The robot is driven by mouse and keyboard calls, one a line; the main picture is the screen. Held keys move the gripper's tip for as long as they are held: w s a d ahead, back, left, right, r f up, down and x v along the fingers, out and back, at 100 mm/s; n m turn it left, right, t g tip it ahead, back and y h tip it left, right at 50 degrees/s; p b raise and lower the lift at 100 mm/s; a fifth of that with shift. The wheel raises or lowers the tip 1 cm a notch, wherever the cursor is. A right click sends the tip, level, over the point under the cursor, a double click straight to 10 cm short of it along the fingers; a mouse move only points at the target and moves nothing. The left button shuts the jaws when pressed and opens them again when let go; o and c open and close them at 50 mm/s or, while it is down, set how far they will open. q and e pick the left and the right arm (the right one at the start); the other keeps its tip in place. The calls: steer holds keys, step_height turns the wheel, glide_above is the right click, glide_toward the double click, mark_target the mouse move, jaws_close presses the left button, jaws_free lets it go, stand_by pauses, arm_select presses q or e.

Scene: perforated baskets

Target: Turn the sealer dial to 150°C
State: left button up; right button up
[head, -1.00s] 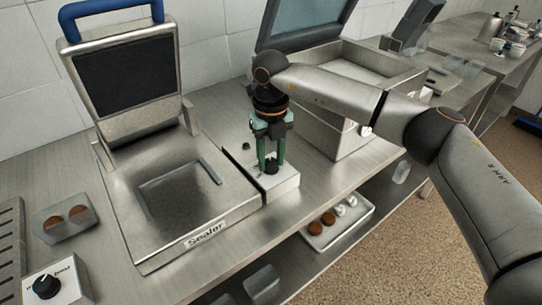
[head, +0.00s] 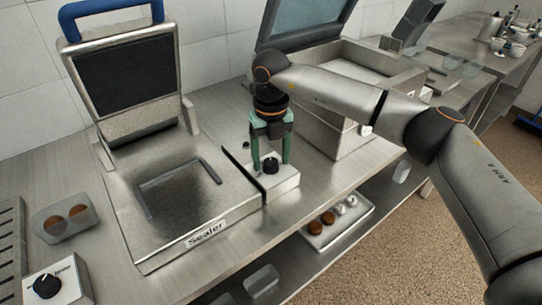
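The sealer (head: 165,205) is a metal machine with its lid raised and a "Sealer" label on its front edge. Its small black dial (head: 271,166) sits on a pale control box (head: 284,182) at the machine's right side. The dial's scale and pointer setting are too small to read. My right gripper (head: 271,163) points down over the dial. Its green fingers are spread, one on each side of the dial, with visible gaps between them and the knob. My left gripper is not in view.
A second machine (head: 345,120) with an open lid stands close behind the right gripper. A box with another black dial (head: 46,285) is at the lower left. A tray with two brown round items (head: 66,219) lies left of the sealer. A lower shelf holds another tray (head: 345,232).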

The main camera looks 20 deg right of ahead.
mark_target(271, 161)
step_height(271, 161, up, 12)
steer(key=shift+r, duration=0.25)
stand_by(0.5)
